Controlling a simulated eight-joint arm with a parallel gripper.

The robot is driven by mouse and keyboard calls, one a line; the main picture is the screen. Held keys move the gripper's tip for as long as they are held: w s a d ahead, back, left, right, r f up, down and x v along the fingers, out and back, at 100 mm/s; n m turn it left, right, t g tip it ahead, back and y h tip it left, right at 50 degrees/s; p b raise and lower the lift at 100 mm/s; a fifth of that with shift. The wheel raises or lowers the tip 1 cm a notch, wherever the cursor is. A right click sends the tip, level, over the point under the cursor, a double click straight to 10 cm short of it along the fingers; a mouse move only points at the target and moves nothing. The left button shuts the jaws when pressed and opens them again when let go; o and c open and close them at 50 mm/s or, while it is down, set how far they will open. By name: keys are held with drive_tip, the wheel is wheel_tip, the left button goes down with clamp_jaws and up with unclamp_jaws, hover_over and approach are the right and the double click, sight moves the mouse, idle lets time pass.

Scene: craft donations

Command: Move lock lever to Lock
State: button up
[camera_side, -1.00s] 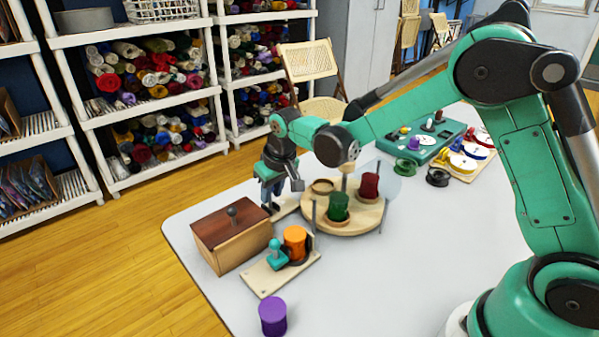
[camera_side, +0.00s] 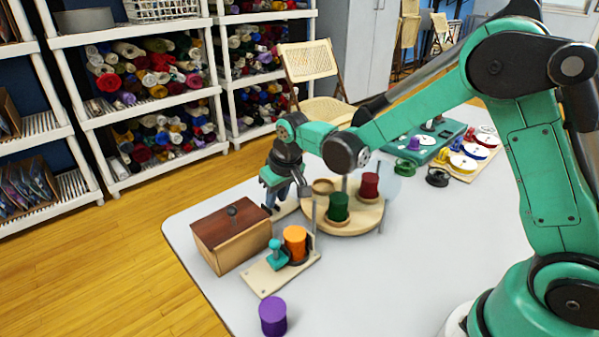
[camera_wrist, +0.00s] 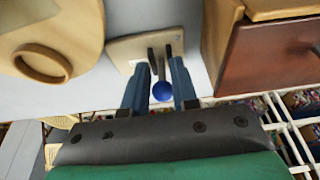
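The lock lever (camera_wrist: 161,68) has a blue ball knob (camera_wrist: 163,91) and stands on a pale base plate (camera_wrist: 119,48) in the wrist view. My gripper (camera_wrist: 160,78) has its two blue fingers apart, one on each side of the knob, with a visible gap to it. In the side view, my gripper (camera_side: 281,192) is low at the back of the table between the wooden box and the round wooden stand. The plate (camera_side: 287,208) shows only partly there, and the lever is hidden. No Lock marking is readable.
The wooden box (camera_side: 238,252) with a brown lid stands left of my gripper. The round wooden stand (camera_side: 347,226) with green and red spools is close on the right. An orange spool (camera_side: 295,241) and a teal lever (camera_side: 276,253) sit on a board in front. The front-right table is clear.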

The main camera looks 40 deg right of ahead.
wheel_tip(320, 180, up, 8)
drive_tip(key=shift+f, duration=0.25)
idle(0.4)
idle(1.1)
